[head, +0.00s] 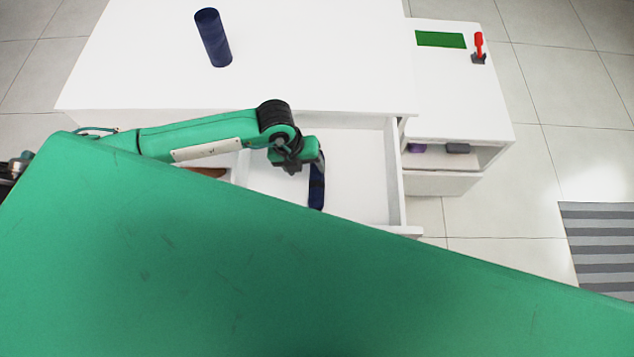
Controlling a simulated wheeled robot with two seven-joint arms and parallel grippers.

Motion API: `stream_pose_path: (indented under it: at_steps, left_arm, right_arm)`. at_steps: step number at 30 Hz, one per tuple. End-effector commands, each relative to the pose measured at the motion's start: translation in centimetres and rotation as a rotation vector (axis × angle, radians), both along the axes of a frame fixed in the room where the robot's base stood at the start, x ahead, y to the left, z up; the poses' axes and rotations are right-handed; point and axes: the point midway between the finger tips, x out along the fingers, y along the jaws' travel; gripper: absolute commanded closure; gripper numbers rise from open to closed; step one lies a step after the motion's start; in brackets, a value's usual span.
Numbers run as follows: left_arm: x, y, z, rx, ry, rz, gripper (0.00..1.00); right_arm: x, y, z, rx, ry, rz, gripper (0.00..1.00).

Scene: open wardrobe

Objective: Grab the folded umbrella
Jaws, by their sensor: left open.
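A dark blue, narrow, elongated object that looks like the folded umbrella (317,188) lies in the open white drawer (362,170). Its upper end is close to my left gripper (305,163). My left arm reaches in from the left, and its gripper is over the drawer beside the umbrella's upper end. The gripper is open; I cannot tell whether its fingers touch the umbrella. My own green body covers the front part of the drawer. My right gripper does not show.
A dark blue cylinder (213,38) stands on the white top (310,60). A lower white cabinet (448,95) at right bears a green mat (440,40) and a red-handled item (479,46). A brown object (207,172) shows beneath my arm. A grey striped rug (605,245) lies at right.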

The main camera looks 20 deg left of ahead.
Motion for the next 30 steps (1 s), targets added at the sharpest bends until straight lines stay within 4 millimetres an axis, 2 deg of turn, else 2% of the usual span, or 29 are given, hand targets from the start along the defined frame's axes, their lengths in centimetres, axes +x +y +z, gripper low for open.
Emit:
stream_pose_path:
  at_steps: [4,14,22,30]
  left_arm:
    - [0.1,-0.7,-2.5,-0.001,0.002,-0.001,0.37]
    - [0.2,-1.2,-4.2,0.0,0.002,-0.001,0.37]
    - [0.1,-2.4,-8.0,-0.001,0.002,-0.001,0.37]
    - [0.2,-2.5,-8.7,0.0,0.001,-0.001,0.37]
  right_arm:
    - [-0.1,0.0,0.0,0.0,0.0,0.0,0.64]
    - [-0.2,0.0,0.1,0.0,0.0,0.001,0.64]
    - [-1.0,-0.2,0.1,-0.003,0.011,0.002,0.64]
    - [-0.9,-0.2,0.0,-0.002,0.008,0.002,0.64]
